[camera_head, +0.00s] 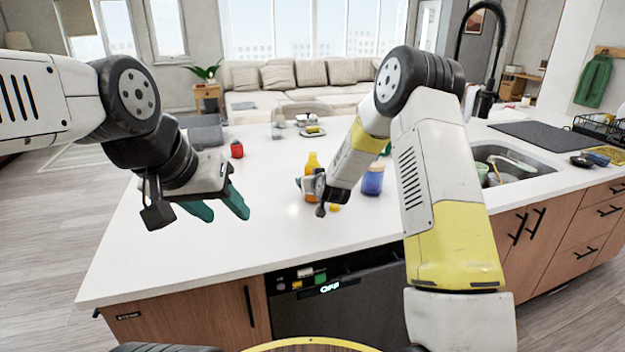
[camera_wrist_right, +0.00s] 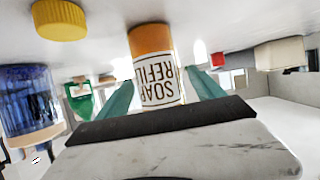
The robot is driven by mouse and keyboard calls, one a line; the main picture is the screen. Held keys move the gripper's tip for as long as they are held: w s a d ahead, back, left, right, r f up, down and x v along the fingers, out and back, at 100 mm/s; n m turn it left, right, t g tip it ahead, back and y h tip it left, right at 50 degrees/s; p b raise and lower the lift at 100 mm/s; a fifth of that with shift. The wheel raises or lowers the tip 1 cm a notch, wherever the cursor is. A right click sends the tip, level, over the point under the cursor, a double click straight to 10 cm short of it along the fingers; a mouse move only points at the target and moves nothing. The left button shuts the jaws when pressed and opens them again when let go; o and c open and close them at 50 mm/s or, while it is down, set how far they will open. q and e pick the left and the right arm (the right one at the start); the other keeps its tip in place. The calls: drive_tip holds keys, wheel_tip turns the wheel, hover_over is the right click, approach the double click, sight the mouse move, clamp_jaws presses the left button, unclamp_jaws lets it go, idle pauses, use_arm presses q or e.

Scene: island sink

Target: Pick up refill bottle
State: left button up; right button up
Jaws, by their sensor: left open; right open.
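The refill bottle (camera_head: 312,161) stands upright on the white island counter, orange with a yellow top. In the right wrist view, which is upside down, the bottle (camera_wrist_right: 152,40) shows an orange part and a white "SOAP REFILL" label. My right gripper (camera_wrist_right: 160,84) is open, with one teal finger on each side of the bottle. I cannot tell whether the fingers touch it. In the head view the right gripper partly hides the bottle's middle. My left gripper (camera_head: 219,206) is open and empty over the counter's left part.
A blue jar (camera_head: 372,183) stands just right of the bottle, and a small yellow lid (camera_head: 335,208) lies near it. A red item (camera_head: 237,149) is farther back left. The sink (camera_head: 510,165) is at the right. The counter's front left is clear.

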drive_tip(key=c, duration=1.6)
drive_tip(key=shift+r, duration=0.2)
drive_tip(key=shift+d+f+v, duration=0.25)
drive_tip(key=shift+d+v, duration=0.15)
drive_tip(key=shift+v, duration=2.3)
drive_tip(key=shift+d+f+v, duration=0.3)
drive_tip(key=shift+d+v, duration=0.1)
drive_tip(key=shift+v, duration=2.35)
drive_tip(key=shift+d+f+v, duration=0.25)
drive_tip(key=shift+d+v, duration=0.15)
drive_tip(key=shift+v, duration=2.3)
drive_tip(key=shift+s, duration=0.15)
